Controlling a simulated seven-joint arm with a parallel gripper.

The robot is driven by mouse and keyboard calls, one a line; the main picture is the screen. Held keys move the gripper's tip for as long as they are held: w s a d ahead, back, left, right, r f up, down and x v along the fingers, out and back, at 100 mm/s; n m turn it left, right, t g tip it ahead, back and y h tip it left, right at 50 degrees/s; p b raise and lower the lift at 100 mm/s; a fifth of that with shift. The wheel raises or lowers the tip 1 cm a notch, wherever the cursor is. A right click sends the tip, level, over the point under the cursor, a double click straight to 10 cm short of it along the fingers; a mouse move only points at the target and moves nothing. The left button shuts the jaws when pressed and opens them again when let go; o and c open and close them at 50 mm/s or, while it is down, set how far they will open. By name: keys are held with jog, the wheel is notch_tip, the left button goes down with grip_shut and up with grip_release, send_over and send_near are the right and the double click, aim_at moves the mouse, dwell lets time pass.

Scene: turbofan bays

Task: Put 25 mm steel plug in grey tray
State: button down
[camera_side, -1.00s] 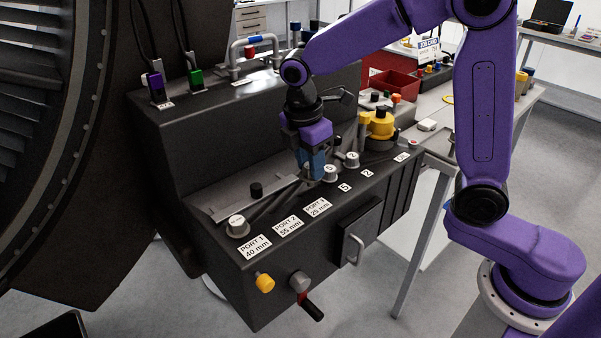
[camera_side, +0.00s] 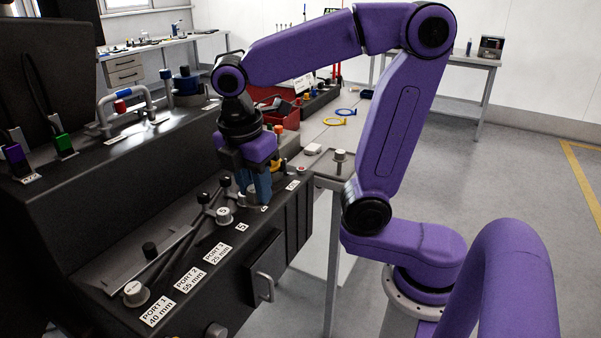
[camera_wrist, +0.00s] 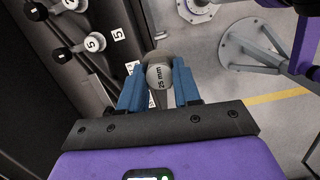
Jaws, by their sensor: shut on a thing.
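My gripper (camera_side: 260,192) points down over the right end of the black console, with its blue fingers just above or behind the row of numbered knobs. In the wrist view my gripper (camera_wrist: 160,88) is shut on a round grey steel plug (camera_wrist: 158,76) marked "25 mm". The fingers hide most of the plug in the side view. A grey tray-like surface (camera_side: 328,172) stands right of the console, with a small light-topped post on it; I cannot tell surely that it is the grey tray.
The console carries a white-topped plug (camera_side: 135,292) near the Port 1 label and a numbered knob (camera_side: 223,216) beside my fingers. A red bin (camera_side: 277,104) and a blue-and-yellow ring area lie on the bench behind.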

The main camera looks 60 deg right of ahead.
jog(key=w+d+f+m+g, duration=0.15)
jog(key=d+m, duration=0.35)
jog(key=d, duration=0.5)
jog(key=w+d+m, duration=0.2)
jog(key=d+m, duration=0.2)
jog(key=d, duration=0.6)
jog(key=s+d+f+m+y, duration=0.1)
jog(key=s+d+m, duration=0.3)
jog(key=d, duration=0.6)
jog(key=s+d+m+y, duration=0.1)
jog(key=s+d+m, duration=0.3)
jog(key=d, duration=0.6)
jog(key=w+d+f, duration=0.1)
jog(key=w+d, duration=0.1)
jog(key=w+d+f, duration=0.1)
jog(key=d+f, duration=0.1)
jog(key=w+d+f, duration=0.1)
jog(key=w+d, duration=0.1)
jog(key=shift+w+d+f, duration=0.3)
jog(key=shift+w+d, duration=0.05)
jog(key=shift+d, duration=0.05)
jog(key=w+d+f, duration=0.1)
jog(key=f, duration=0.1)
jog(key=w+d+f, duration=0.2)
jog(key=f, duration=0.1)
jog(key=shift+d+f, duration=0.25)
jog(key=shift+f, duration=1.65)
jog(key=shift+f, duration=0.15)
